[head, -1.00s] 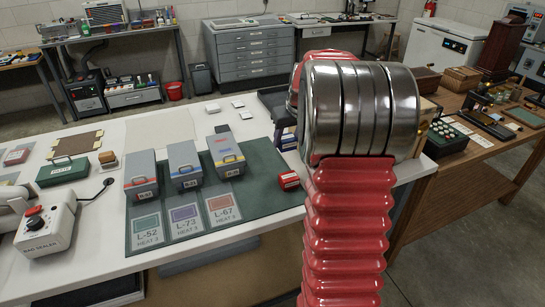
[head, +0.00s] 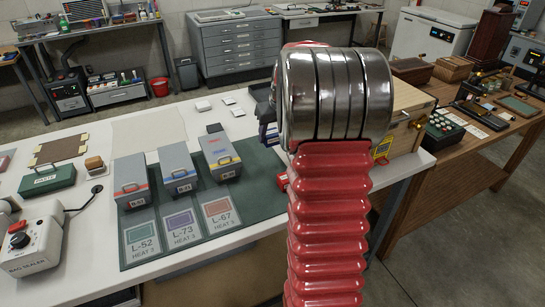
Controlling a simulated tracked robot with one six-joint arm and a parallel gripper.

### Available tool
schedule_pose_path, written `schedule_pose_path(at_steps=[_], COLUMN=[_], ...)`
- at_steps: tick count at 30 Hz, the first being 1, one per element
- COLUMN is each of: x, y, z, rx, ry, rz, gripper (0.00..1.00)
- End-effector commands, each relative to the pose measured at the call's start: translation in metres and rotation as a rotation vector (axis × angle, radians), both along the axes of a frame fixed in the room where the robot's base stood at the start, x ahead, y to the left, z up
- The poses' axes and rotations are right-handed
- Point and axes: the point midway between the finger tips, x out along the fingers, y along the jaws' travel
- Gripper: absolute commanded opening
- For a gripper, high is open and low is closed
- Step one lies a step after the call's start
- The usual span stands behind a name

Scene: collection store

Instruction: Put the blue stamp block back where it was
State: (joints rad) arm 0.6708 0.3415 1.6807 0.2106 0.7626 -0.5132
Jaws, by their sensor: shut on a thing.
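A small blue block with a pale face (head: 268,132) shows just left of my arm's metal cuff, by the back right of the green mat (head: 262,192). It is partly hidden, and I cannot tell whether it is the stamp block or what it rests on. A red block (head: 282,181) shows as a sliver at the mat's right edge, mostly behind my arm.
Several grey cases (head: 176,170) stand on the mat behind labelled cards (head: 181,224). A bag sealer (head: 30,245) is at left. A wooden box (head: 405,117) and a yellow-framed sign (head: 382,149) stand right of my arm. The white table's front right is clear.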

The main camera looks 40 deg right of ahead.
Motion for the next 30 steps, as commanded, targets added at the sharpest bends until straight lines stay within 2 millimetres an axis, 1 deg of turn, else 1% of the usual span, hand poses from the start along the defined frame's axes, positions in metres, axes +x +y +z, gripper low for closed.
schedule_pose_path(at_steps=[1,6,9,17,20,27,30], x=[-0.001,-0.001,0.000,-0.001,-0.001,-0.001,-0.001], y=[0.000,0.000,0.000,-0.001,-0.001,-0.001,-0.001], z=[-0.010,-0.031,-0.034,-0.034,-0.040,-0.074,-0.082], rx=[0.002,0.001,0.000,0.000,0.001,0.002,0.000], ry=[0.003,0.002,0.000,0.000,0.001,0.003,0.000], rz=[-0.001,-0.002,-0.002,-0.002,-0.002,-0.003,-0.003], gripper=[0.31,0.31,0.31,0.31,0.31,0.31,0.31])
